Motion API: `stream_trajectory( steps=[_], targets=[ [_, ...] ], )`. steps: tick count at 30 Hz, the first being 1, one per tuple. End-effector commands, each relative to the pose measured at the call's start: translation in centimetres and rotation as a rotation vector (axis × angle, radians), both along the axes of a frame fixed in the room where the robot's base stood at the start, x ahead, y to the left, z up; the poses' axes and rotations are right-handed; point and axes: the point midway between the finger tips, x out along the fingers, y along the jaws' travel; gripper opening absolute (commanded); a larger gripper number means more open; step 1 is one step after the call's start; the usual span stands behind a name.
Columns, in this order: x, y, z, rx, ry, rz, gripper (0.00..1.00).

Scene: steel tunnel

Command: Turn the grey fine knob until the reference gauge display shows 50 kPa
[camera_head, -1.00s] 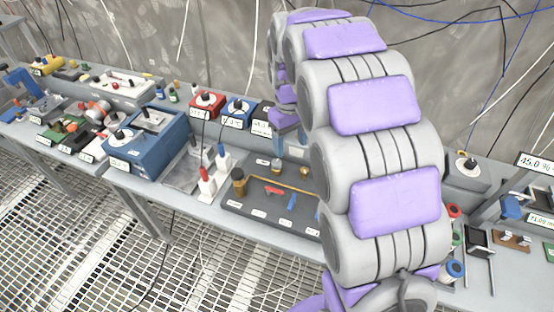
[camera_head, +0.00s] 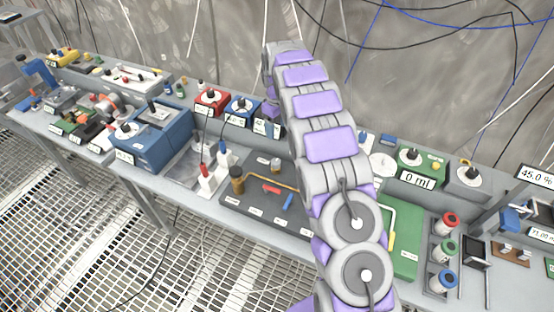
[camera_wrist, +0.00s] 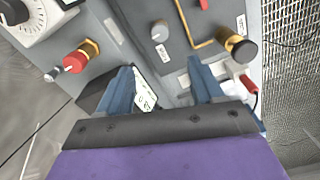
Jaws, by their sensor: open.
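A round grey knob (camera_wrist: 160,31) sits on the dark grey panel, beyond my fingertips in the wrist view. It also shows in the head view (camera_head: 276,164), left of my arm. My gripper (camera_wrist: 165,78) is open, its two blue fingers apart with nothing gripped; the grey knob is clear of them. A white display (camera_wrist: 145,92) on a dark housing shows partly between the fingers; its digits are tilted, partly covered and not readable. In the head view my arm hides most of the gripper.
Beside the grey knob are a brass pipe (camera_wrist: 202,43) and a black-capped brass valve (camera_wrist: 238,46). A red knob (camera_wrist: 76,62) stands left of the fingers. A blue box (camera_head: 150,140) and white blocks with red and blue plugs stand left on the bench.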

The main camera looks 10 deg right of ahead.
Motion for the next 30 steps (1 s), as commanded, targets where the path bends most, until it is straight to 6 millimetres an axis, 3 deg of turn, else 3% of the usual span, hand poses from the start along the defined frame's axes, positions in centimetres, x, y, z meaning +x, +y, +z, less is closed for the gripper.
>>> stream_trajectory(
  steps=[11, 30],
  targets=[
    [0.6, 0.5, -2.6, 0.001, -0.001, 0.017, 0.67],
    [0.5, 0.3, -15.0, 0.002, 0.001, 0.016, 0.67]
  ],
)
